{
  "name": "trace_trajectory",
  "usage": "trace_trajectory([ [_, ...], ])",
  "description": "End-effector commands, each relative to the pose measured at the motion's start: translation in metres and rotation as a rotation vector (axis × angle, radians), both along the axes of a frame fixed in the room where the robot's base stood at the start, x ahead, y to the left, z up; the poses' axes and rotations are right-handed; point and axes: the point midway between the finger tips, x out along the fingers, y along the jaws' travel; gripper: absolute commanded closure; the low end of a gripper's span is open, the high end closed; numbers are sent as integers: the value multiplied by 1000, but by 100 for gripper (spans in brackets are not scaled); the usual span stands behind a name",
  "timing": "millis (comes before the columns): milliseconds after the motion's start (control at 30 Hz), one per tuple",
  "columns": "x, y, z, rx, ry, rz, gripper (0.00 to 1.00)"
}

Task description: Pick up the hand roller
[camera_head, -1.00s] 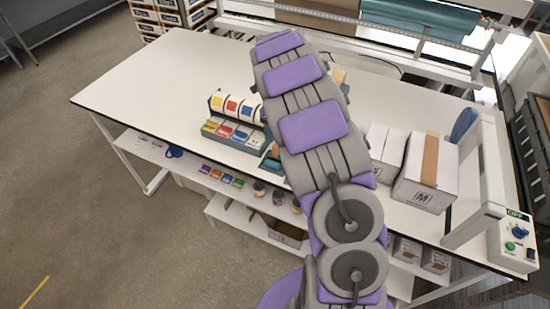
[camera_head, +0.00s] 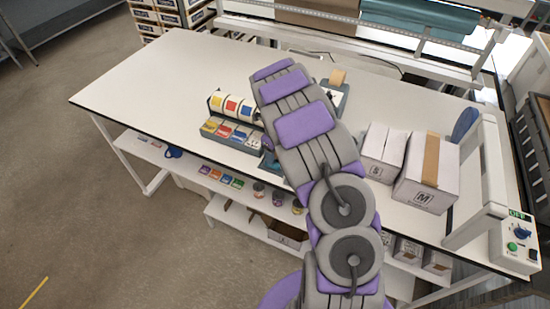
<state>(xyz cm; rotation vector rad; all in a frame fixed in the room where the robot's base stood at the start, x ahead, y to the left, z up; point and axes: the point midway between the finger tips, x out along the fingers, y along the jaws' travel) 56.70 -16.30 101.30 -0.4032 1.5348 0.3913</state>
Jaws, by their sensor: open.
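I cannot make out a hand roller for sure. A tan block-like item (camera_head: 338,77) stands at a dark-edged tray (camera_head: 345,90) just right of my arm's far end; it is too small to name. My purple and grey arm reaches over the white worktable (camera_head: 165,85) and covers its middle. My gripper is hidden behind the arm, so its place relative to the roller does not show.
A label-roll dispenser (camera_head: 235,107) with coloured compartments (camera_head: 228,133) stands left of my arm. Two white cartons (camera_head: 428,172) and a machine with an upright post (camera_head: 490,170) stand at right. The table's left part is clear.

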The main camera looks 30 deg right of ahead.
Motion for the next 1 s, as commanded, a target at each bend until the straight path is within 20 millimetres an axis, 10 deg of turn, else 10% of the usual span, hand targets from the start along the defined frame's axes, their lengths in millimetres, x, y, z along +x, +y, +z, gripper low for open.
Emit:
trace_trajectory([
  [167, 0, 0, 1, 0, -1, 0, 40],
  [800, 0, 0, 1, 0, -1, 0, 100],
  [1000, 0, 0, 1, -1, -3, -1, 100],
])
